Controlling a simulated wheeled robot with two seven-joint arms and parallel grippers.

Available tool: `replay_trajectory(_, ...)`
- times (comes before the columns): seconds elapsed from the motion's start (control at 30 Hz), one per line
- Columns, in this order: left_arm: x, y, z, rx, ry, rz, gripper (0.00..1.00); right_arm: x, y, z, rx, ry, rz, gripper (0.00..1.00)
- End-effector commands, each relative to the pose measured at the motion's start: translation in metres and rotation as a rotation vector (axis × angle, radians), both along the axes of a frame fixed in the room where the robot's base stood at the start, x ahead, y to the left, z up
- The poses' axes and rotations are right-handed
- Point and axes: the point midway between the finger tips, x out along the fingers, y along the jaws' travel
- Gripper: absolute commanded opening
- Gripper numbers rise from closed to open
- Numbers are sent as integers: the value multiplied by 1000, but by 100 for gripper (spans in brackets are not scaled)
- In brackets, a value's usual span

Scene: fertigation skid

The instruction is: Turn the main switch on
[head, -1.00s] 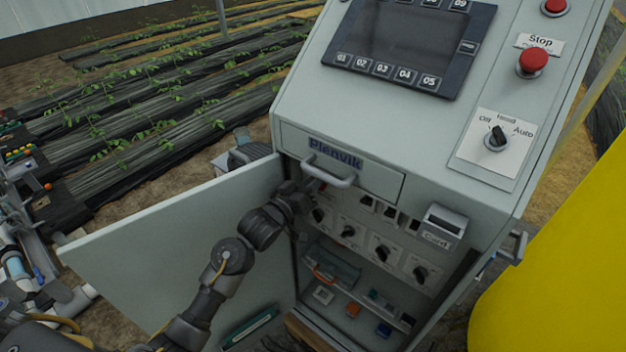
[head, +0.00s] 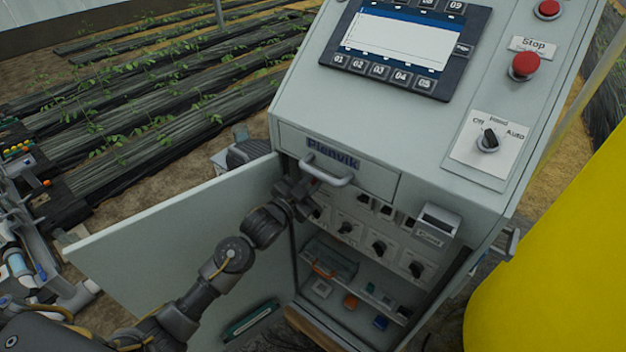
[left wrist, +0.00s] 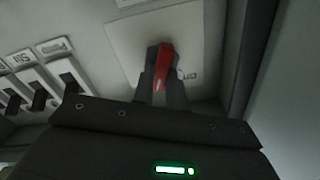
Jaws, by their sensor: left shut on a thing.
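The main switch has a red handle (left wrist: 163,62) on a pale square plate (left wrist: 122,45), seen in the left wrist view. My left gripper (left wrist: 158,88) is shut on this handle, with its dark fingers on either side of it. In the head view my left gripper (head: 307,193) reaches into the upper left of the open cabinet (head: 385,172), below the drawer handle, and hides most of the switch. The screen (head: 405,42) on the sloped panel is lit, white with a blue top bar. My right gripper is not in view.
The cabinet door (head: 180,225) stands open to the left, beside my left arm. Several black knobs (head: 378,247) sit right of the gripper. A drawer handle (head: 327,172) juts out just above. A yellow tank (head: 560,260) stands at right.

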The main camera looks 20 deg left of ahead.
Motion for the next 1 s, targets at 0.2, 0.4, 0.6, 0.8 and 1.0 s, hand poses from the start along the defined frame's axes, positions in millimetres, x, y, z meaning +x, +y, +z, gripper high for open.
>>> replay_trajectory(0.2,0,-1,0,155,-63,0,0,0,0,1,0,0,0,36)
replay_trajectory(0.4,0,-2,0,254,-103,0,0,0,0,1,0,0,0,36)
replay_trajectory(0.6,0,-2,0,309,-126,1,0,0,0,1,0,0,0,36)
replay_trajectory(0.8,-1,-2,-1,330,-134,0,0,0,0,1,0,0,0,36)
replay_trajectory(1.0,-1,-2,-1,333,-135,0,0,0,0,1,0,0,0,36)
